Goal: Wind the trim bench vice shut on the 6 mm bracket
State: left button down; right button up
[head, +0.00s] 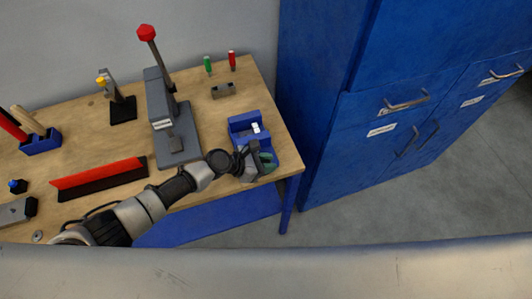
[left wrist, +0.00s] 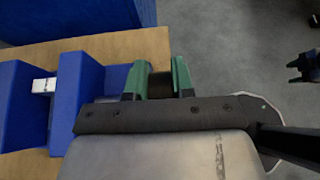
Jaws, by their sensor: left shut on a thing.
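The blue bench vice (head: 240,124) sits at the bench's front right corner. A small pale piece, apparently the bracket (head: 255,127), stands between its jaws; it also shows in the left wrist view (left wrist: 44,85). I cannot tell whether both jaws touch it. My left gripper (head: 266,159) is at the vice's front end. In the left wrist view its green fingers (left wrist: 158,82) are shut on a dark part at that end, apparently the vice handle, mostly hidden by the gripper. A dark pronged shape at that view's right edge, seemingly my right gripper (left wrist: 303,66), is cut off.
A grey press (head: 172,120) with a red-knobbed lever stands left of the vice. Green (head: 207,65) and red (head: 232,60) handled tools stand behind. A red-and-black bar (head: 100,178) lies further left. Blue cabinets (head: 400,120) stand right, past a floor gap.

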pick_arm(q)
jog(key=shift+d+y, duration=0.1)
jog(key=shift+y, duration=0.4)
jog(key=shift+f, duration=0.1)
jog(key=c, duration=1)
grip_release()
jog(key=shift+o, duration=0.2)
jog(key=v, duration=1)
jog(key=shift+a+r+b, duration=0.3)
jog(key=shift+r+b, duration=0.05)
jog(key=shift+r, duration=0.05)
jog(key=shift+w, duration=0.1)
